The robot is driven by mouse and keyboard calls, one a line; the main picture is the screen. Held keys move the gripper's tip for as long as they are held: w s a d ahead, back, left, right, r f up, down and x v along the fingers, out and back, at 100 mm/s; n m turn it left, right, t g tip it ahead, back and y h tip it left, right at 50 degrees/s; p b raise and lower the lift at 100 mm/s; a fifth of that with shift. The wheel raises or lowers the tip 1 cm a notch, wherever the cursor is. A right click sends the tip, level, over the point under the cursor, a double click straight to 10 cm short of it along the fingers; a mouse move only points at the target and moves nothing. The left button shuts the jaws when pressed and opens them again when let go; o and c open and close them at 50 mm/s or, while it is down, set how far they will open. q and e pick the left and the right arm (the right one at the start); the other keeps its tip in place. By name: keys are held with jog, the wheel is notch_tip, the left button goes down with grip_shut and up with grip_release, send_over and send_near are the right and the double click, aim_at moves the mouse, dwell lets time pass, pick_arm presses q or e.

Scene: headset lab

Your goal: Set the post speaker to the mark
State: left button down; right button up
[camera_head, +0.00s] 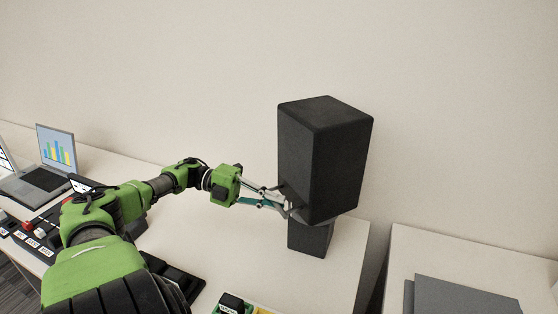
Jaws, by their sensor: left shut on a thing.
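The post speaker, a tall black box (322,158), sits on a smaller dark post base (311,237) near the right end of the white table. My left gripper (285,202) is at the speaker's lower left side, with its fingers shut on a small part there. The exact part held is too small to tell. No mark can be made out on the speaker or base. My right gripper is not in view.
A laptop (50,165) with a bar chart stands at the left. A dark keyboard-like device (170,278) lies below my left arm. A second white table (440,255) with a grey flat item (462,298) is at the right, across a gap. The wall is close behind.

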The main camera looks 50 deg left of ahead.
pick_arm(q)
jog(key=c, duration=2.1)
grip_release()
jog(key=shift+f, duration=0.1)
jog(key=shift+c, duration=0.2)
jog(key=shift+s+a, duration=0.1)
jog(key=v, duration=1.1)
jog(key=shift+s+a, duration=0.2)
jog(key=shift+a, duration=0.1)
